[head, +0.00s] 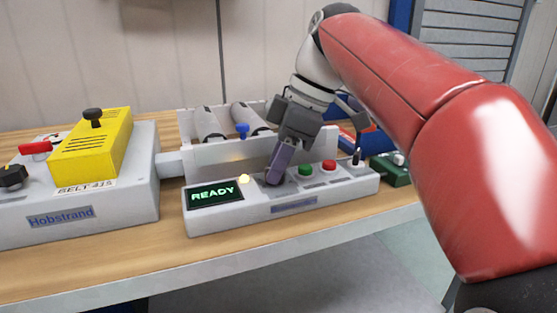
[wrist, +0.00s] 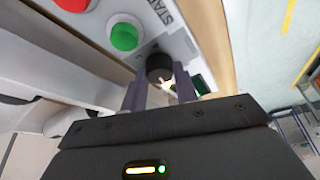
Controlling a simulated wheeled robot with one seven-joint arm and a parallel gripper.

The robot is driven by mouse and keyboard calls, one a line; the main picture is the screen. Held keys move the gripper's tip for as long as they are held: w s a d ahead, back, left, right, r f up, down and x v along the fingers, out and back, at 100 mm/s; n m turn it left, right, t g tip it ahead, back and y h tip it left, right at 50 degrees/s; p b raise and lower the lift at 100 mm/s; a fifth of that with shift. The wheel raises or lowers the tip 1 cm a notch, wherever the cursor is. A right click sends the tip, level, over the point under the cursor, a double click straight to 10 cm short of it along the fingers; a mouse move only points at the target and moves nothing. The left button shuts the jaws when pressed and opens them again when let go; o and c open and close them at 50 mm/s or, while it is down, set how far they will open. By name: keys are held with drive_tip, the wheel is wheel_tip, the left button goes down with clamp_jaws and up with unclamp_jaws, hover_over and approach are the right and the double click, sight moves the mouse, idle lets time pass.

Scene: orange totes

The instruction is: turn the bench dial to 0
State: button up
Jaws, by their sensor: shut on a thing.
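The bench dial (wrist: 158,67) is a round black knob on the grey control panel (head: 330,190). In the wrist view it sits between my two fingers, and my gripper (wrist: 160,90) is shut on it. In the head view my gripper (head: 279,168) points down at the panel between the READY display (head: 214,194) and the green button (head: 305,170); its fingers hide the dial there. The dial's pointer and scale cannot be read. A small yellow lamp (head: 244,179) glows beside the display.
A red button (head: 329,166) and a black toggle (head: 357,157) sit right of the green button. Behind the panel are a blue knob (head: 241,130) and grey rollers (head: 210,124). At left stands a Hobstrand machine (head: 110,200) with a yellow cover (head: 90,150) and another black knob (head: 12,177).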

drive_tip(key=n+g, duration=0.1)
drive_tip(key=n, duration=0.1)
drive_tip(key=n+g, duration=0.1)
drive_tip(key=n, duration=0.2)
drive_tip(key=shift+w+f, duration=0.1)
drive_tip(key=shift+w, duration=0.1)
drive_tip(key=shift+n+g+h, duration=0.5)
drive_tip(key=shift+n+g, duration=0.1)
drive_tip(key=shift+n, duration=1.2)
drive_tip(key=shift+a, duration=0.1)
drive_tip(key=o, duration=1)
drive_tip(key=shift+c, duration=0.2)
drive_tip(key=shift+a, duration=0.1)
